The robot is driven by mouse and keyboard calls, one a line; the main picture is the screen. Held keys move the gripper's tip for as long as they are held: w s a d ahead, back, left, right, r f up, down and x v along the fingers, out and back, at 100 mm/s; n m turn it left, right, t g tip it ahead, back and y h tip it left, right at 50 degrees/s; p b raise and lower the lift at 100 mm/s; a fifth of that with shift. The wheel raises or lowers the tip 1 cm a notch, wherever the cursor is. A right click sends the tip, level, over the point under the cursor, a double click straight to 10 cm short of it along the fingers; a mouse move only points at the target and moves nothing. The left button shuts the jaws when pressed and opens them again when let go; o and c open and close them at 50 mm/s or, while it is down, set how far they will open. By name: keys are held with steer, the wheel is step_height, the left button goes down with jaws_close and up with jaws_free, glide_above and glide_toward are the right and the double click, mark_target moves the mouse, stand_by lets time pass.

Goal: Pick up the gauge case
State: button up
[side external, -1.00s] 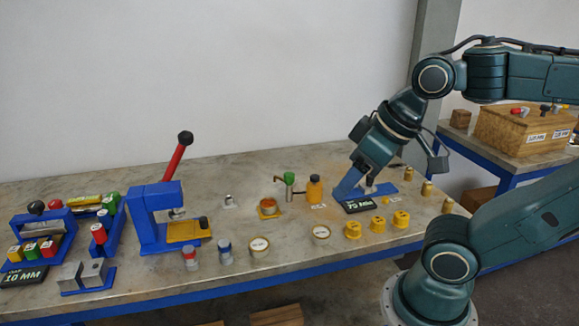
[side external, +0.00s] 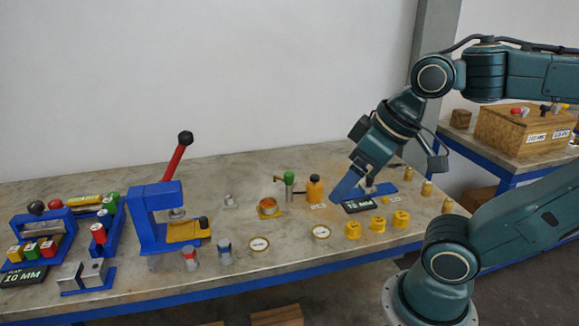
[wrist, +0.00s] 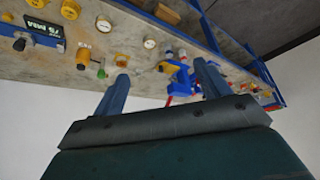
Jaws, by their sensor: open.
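Two round, brass-rimmed pieces with white faces lie on the bench, one at front centre (side external: 259,244) and one to its right (side external: 321,232). They look like gauges, but I cannot tell which thing is the gauge case. Two white-faced discs also show in the wrist view, one at the left (wrist: 103,24) and one further right (wrist: 149,43). My gripper (side external: 338,194) is over the right part of the bench, behind the black placard and apart from both discs. In the wrist view my gripper (wrist: 163,82) has its blue fingers wide apart with nothing between them.
An orange bottle (side external: 314,189) stands just left of my gripper. A black lettered placard (side external: 359,206) and several yellow caps (side external: 378,224) are near it. A blue press (side external: 156,215) with a red lever stands further left.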

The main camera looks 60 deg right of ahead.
steer(key=w, duration=0.1)
steer(key=n+g, duration=0.6)
steer(key=n, duration=1)
glide_above(267, 203)
step_height(267, 203, down, 17)
steer(key=shift+s+a, duration=0.1)
steer(key=shift+f, duration=0.15)
steer(key=shift+f, duration=4.15)
